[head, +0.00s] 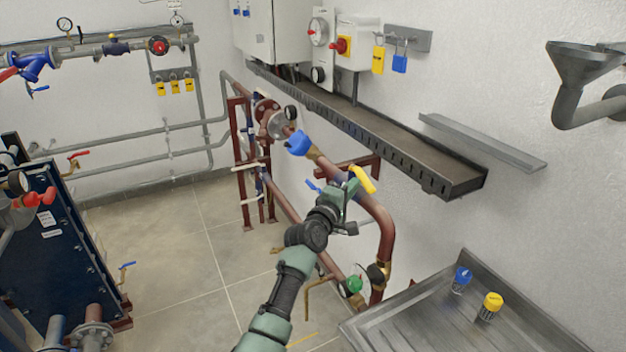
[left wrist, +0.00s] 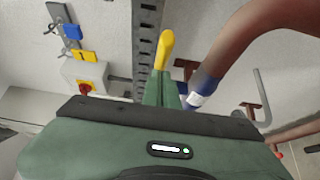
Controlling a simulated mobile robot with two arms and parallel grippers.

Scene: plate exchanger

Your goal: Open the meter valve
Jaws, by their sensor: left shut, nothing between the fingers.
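A brown-red pipe (head: 376,210) runs down the right wall and carries a round meter-like part (head: 280,125) and a blue handle (head: 298,143). A yellow lever-like handle (head: 362,180) shows just past my left gripper (head: 346,190). In the left wrist view the yellow handle (left wrist: 166,46) rises beyond the closed green fingertips (left wrist: 161,88). I cannot tell whether they touch. A blue and white fitting (left wrist: 199,92) sits on the pipe beside the fingers. No label shows which handle belongs to the meter valve. My left gripper is shut and empty. My right gripper is out of view.
A perforated cable tray (head: 380,130) runs along the wall above the pipe. A metal worktop (head: 420,325) stands at the lower right with blue and yellow items. A dark plate exchanger (head: 60,250) stands at the left. The floor between is mostly clear.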

